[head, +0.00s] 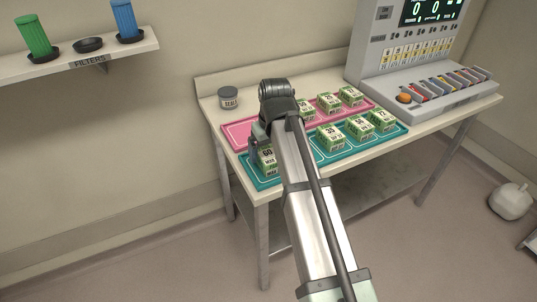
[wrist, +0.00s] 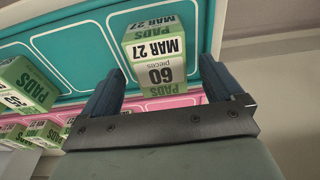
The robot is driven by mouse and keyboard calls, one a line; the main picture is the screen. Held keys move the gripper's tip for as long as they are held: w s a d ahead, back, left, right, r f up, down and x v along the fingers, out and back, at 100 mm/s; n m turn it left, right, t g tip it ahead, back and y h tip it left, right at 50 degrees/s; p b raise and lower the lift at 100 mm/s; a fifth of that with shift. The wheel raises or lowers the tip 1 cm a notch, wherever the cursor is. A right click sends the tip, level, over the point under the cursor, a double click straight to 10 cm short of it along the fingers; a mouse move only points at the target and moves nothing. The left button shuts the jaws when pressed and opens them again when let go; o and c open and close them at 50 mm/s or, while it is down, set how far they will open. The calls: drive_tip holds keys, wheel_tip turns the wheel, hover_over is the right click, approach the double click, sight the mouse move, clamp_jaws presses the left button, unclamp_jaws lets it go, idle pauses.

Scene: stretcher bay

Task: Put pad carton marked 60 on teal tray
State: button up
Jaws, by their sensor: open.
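The pad carton marked 60 (head: 267,158), a green and white box, sits upright at the left end of the teal tray (head: 345,158) in the head view. In the wrist view the same carton (wrist: 158,52) shows its "60 pieces" and "MAR 27" faces against the teal surface (wrist: 82,45). My gripper (wrist: 162,70) is open, with one finger on each side of the carton's near end and visible gaps. In the head view my arm hides most of my gripper (head: 260,143) and the middle of both trays.
A pink tray (head: 236,134) lies behind the teal one and bears several cartons, such as one marked 25 (head: 328,103). Other cartons (head: 331,137) stand on the teal tray's right part. A grey jar (head: 228,99) stands back left, a console (head: 415,50) at right.

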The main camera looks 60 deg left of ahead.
sight(271, 158)
wheel_tip(271, 158, up, 9)
drive_tip(key=d, duration=0.1)
drive_tip(key=shift+d+r, duration=0.2)
